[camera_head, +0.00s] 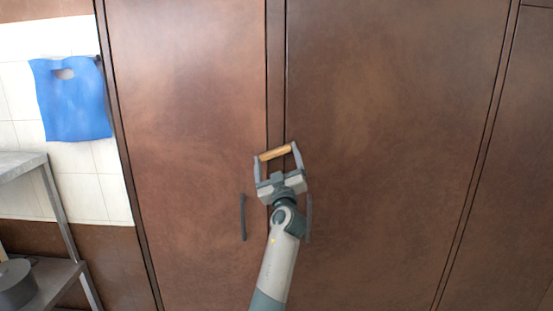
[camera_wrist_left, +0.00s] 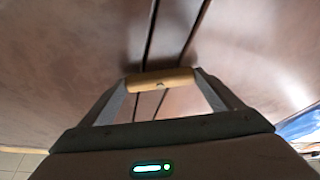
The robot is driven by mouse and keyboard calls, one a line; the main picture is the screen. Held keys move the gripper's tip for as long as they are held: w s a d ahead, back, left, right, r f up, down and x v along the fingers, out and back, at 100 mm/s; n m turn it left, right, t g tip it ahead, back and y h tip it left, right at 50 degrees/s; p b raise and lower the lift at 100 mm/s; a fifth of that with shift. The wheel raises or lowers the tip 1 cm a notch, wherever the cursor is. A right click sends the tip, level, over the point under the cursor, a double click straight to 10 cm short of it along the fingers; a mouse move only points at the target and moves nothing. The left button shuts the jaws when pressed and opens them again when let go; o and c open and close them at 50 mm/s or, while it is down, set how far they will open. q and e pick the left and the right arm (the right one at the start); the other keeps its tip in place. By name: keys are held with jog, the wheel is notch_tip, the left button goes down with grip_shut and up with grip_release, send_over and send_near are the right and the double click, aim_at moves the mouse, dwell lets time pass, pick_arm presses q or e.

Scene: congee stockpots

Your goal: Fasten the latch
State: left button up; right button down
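The latch is a short wooden bar (camera_head: 275,153) on the brown cabinet, at the seam between the two doors; it lies nearly crosswise, slightly tilted. In the left wrist view the wooden bar (camera_wrist_left: 160,79) shows a small dark screw at its middle. My left gripper (camera_head: 276,156) is at the bar with its two fingers spread wide, one by each end of the bar. The fingers of my left gripper (camera_wrist_left: 162,84) also flank the bar in the wrist view; I cannot tell whether they touch it. My right gripper is not in view.
The left cabinet door (camera_head: 190,110) and right door (camera_head: 390,120) look closed. A dark handle (camera_head: 242,217) stands left of my arm; another (camera_head: 308,217) is partly hidden right of it. A blue bag (camera_head: 72,100) hangs at left, above a metal shelf (camera_head: 45,278) with a pot (camera_head: 16,285).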

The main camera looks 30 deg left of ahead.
pick_arm(q)
jog(key=shift+f+m, duration=0.1)
jog(key=shift+m, duration=0.2)
jog(key=shift+m+t+h, duration=0.4)
jog(key=shift+m, duration=0.4)
jog(key=m+t+h, duration=0.1)
jog(key=m, duration=0.2)
jog(key=shift+s+a+p, duration=0.1)
jog(key=shift+a+p, duration=0.05)
jog(key=shift+p, duration=0.15)
jog(key=shift+m+h, duration=0.4)
jog(key=shift+m, duration=0.4)
jog(key=o, duration=0.9)
jog(key=shift+o, duration=0.2)
jog(key=shift+t, duration=0.3)
